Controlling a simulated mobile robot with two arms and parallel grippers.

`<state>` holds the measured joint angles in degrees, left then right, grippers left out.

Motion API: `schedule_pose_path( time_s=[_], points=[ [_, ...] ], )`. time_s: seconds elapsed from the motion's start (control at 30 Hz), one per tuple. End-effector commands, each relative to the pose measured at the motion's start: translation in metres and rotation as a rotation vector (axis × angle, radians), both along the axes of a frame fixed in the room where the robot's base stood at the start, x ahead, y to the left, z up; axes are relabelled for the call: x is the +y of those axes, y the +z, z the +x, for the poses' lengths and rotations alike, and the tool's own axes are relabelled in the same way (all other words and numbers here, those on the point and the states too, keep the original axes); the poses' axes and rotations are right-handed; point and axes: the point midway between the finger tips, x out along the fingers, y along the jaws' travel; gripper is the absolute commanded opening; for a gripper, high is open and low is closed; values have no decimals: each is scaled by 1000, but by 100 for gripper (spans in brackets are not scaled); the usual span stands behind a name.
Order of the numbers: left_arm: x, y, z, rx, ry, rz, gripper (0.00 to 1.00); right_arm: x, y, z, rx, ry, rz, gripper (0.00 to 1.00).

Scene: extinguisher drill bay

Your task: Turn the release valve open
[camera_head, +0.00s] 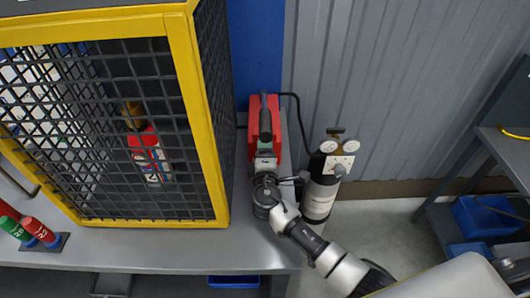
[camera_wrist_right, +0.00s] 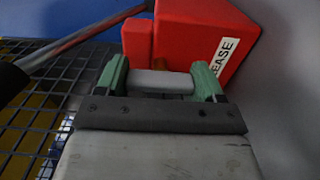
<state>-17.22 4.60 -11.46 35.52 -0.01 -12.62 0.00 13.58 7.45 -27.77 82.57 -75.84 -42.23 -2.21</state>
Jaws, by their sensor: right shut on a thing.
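The release valve is a red box (camera_head: 272,112) with a black-gripped lever (camera_head: 265,125), mounted between the yellow cage and the ribbed wall. My right gripper (camera_head: 264,157) is at its near end. The green fingers of the right gripper (camera_wrist_right: 165,82) are apart, closed on a part of the valve. My left gripper is not in view.
A yellow-framed mesh cage (camera_head: 188,95) with a red extinguisher (camera_head: 150,155) inside stands close left. A grey cylinder with gauges (camera_head: 320,195) stands right of the valve, joined by a black hose (camera_head: 300,115). Coloured canisters (camera_head: 40,232) sit at left. Open floor lies at right.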

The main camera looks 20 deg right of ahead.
Motion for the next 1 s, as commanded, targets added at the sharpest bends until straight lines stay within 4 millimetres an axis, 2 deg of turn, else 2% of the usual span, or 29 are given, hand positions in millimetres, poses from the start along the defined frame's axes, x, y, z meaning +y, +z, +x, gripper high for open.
schedule_pose_path(
  time_s=[0.43,0.47,0.6,0.87,1.0],
  points=[
    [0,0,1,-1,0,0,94,0,-1,-1,6,0,-13,44],
    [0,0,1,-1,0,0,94,0,-1,-1,6,0,-13,73],
    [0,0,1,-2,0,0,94,0,-1,0,6,0,-12,94],
    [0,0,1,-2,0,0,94,0,-1,-1,4,0,-10,94],
    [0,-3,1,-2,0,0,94,3,-2,-10,4,1,-9,94]
  ],
)
